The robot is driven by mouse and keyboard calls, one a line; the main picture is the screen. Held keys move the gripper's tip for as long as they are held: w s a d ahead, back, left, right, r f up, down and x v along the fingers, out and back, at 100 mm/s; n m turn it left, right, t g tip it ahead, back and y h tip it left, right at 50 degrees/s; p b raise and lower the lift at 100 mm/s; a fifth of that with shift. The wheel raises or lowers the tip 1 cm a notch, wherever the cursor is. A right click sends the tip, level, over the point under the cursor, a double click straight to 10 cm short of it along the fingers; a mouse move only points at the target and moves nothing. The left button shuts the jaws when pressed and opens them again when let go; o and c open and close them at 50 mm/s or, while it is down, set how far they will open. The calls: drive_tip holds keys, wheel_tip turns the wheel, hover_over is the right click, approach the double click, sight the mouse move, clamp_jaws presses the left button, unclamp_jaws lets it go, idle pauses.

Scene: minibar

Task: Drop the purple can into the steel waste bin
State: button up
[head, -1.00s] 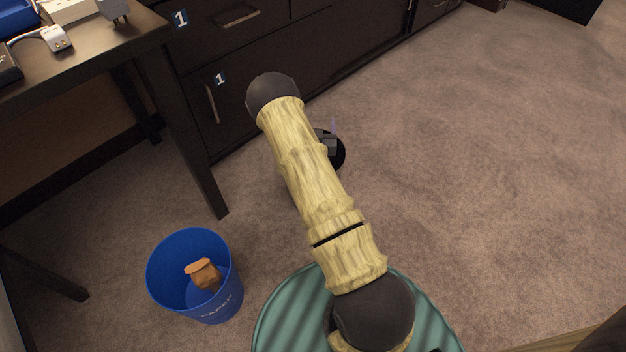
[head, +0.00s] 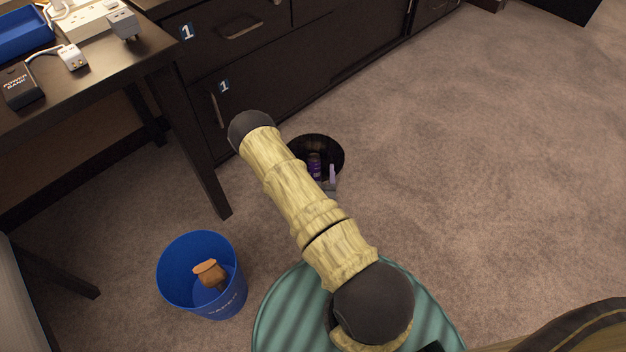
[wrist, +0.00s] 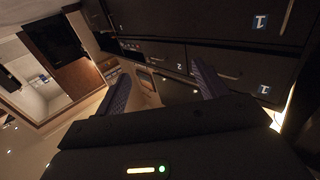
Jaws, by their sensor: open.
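The purple can (head: 314,164) is inside the dark round waste bin (head: 338,152), which stands on the carpet near the cabinet front. The can shows through the bin's opening, partly hidden by my arm. My gripper (head: 332,175) is mostly hidden behind my arm in the head view, with one pale purple finger showing at the bin's near side. In the wrist view my gripper (wrist: 161,84) has its two fingers spread, with nothing between them. The can and bin do not show in the wrist view.
A blue paper bin (head: 200,262) with a brown crumpled item (head: 210,273) stands at lower left. A dark desk (head: 110,72) holding a power bank (head: 20,86) and chargers is at upper left. Dark cabinets (head: 290,75) run along the back. Open carpet (head: 480,170) lies right.

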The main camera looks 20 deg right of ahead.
drive_tip(key=shift+s+a, duration=0.25)
drive_tip(key=shift+s, duration=0.45)
idle(0.4)
drive_tip(key=w+a+r+g+y+p, duration=0.2)
drive_tip(key=a+r+g+y+p, duration=0.15)
drive_tip(key=r, duration=0.45)
drive_tip(key=w+a+r+g+y+p, duration=0.1)
drive_tip(key=a+r+g+y+p, duration=0.15)
drive_tip(key=r+g, duration=0.4)
drive_tip(key=s+a+r+n+g+y+p, duration=0.1)
drive_tip(key=s+a+r+n+g+p, duration=0.15)
drive_tip(key=s+r, duration=0.55)
drive_tip(key=s+a+r+n+g+y+p, duration=0.1)
drive_tip(key=s+a+r+n+p, duration=0.15)
drive_tip(key=s+r, duration=0.55)
wheel_tip(320, 180, up, 40)
drive_tip(key=w+p, duration=0.1)
drive_tip(key=p, duration=3.6)
drive_tip(key=shift+w+d+f, duration=0.15)
drive_tip(key=shift+w+d, duration=0.1)
drive_tip(key=shift+d, duration=0.1)
